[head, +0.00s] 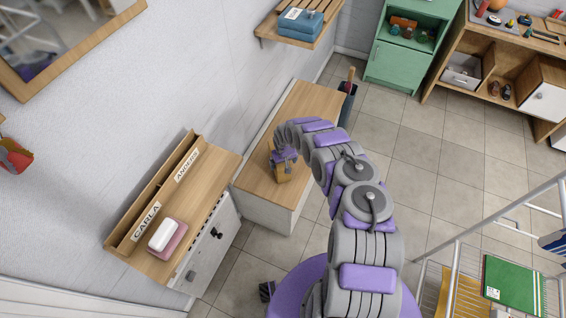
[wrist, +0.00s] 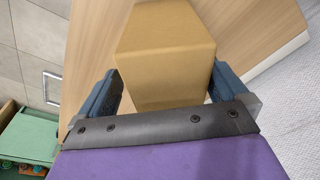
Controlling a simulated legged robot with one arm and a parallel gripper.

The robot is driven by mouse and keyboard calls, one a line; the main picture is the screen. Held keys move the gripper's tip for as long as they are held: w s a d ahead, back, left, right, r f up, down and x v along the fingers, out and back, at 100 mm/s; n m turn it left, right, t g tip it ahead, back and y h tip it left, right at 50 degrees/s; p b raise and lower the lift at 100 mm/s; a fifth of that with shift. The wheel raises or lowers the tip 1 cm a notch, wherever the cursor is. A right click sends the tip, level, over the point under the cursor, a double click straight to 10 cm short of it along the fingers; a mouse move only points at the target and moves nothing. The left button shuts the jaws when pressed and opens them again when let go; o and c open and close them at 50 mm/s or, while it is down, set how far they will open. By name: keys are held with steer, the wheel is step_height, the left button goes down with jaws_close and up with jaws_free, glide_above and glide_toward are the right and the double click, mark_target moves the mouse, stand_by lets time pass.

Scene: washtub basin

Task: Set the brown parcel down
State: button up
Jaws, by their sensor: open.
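The brown parcel (wrist: 165,50) is a plain box shape. In the wrist view it stands on a light wooden top, between and just beyond the two blue fingers. My gripper (wrist: 160,92) is open, with a finger on each side of the parcel's near end. In the head view the parcel (head: 283,172) shows partly on the low wooden-topped cabinet (head: 310,104), with my gripper (head: 283,158) over it. My gripper hides part of the parcel there. Whether a finger touches it I cannot tell.
To the left is a cabinet with a name-labelled rack (head: 160,195) and pink and white items (head: 165,236) on top. A wall shelf (head: 300,25) holds blue folded cloth. A green cabinet (head: 408,50) stands at the back. A wire rack (head: 470,275) is at lower right. Tiled floor is open between.

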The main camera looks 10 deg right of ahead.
steer(key=r+p, duration=0.1)
steer(key=r, duration=0.2)
steer(key=s+r+p, duration=0.1)
steer(key=r, duration=0.3)
steer(key=r+p, duration=0.1)
steer(key=r, duration=0.2)
steer(key=shift+s+r, duration=0.35)
steer(key=shift+a+r+p, duration=0.1)
steer(key=shift+r+p, duration=0.3)
steer(key=shift+r, duration=0.3)
